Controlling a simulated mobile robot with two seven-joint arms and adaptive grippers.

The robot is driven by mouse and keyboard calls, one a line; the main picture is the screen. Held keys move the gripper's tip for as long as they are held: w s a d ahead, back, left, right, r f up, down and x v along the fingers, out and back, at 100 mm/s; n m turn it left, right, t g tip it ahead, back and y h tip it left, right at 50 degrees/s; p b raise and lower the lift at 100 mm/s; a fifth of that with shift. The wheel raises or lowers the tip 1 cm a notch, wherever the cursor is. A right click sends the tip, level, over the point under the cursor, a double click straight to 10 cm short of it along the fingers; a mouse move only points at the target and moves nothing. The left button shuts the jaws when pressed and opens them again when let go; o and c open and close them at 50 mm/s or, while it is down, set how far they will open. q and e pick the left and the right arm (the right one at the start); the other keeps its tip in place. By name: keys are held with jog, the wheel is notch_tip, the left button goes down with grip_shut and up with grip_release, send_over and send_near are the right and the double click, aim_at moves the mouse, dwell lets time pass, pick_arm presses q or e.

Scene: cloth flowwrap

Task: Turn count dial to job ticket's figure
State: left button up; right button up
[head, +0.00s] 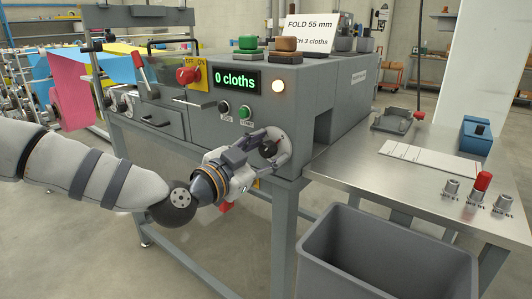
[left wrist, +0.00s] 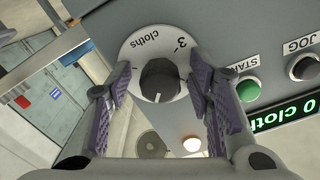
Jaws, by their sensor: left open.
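The count dial (head: 268,149) is a dark round knob on the front of the grey machine. In the left wrist view the dark knob (left wrist: 160,80) sits on a white plate marked "cloths" and "3". Its white pointer line points down in that picture, away from the 3. My left gripper (head: 278,146) is open at the dial, with a finger on either side of the knob and gaps showing in the left wrist view (left wrist: 157,88). The job ticket (head: 307,33) on top reads "FOLD 55 mm" and "3 cloths", partly hidden. My right gripper is not in view.
A green display (head: 237,79) reads "0 cloths". START (head: 245,112) and JOG (head: 224,107) buttons sit near the dial. A red switch (head: 188,75) is farther left. A grey bin (head: 385,255) stands below the steel table (head: 345,172).

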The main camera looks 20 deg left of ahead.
pick_arm(q)
grip_shut()
jog(key=shift+r, duration=0.1)
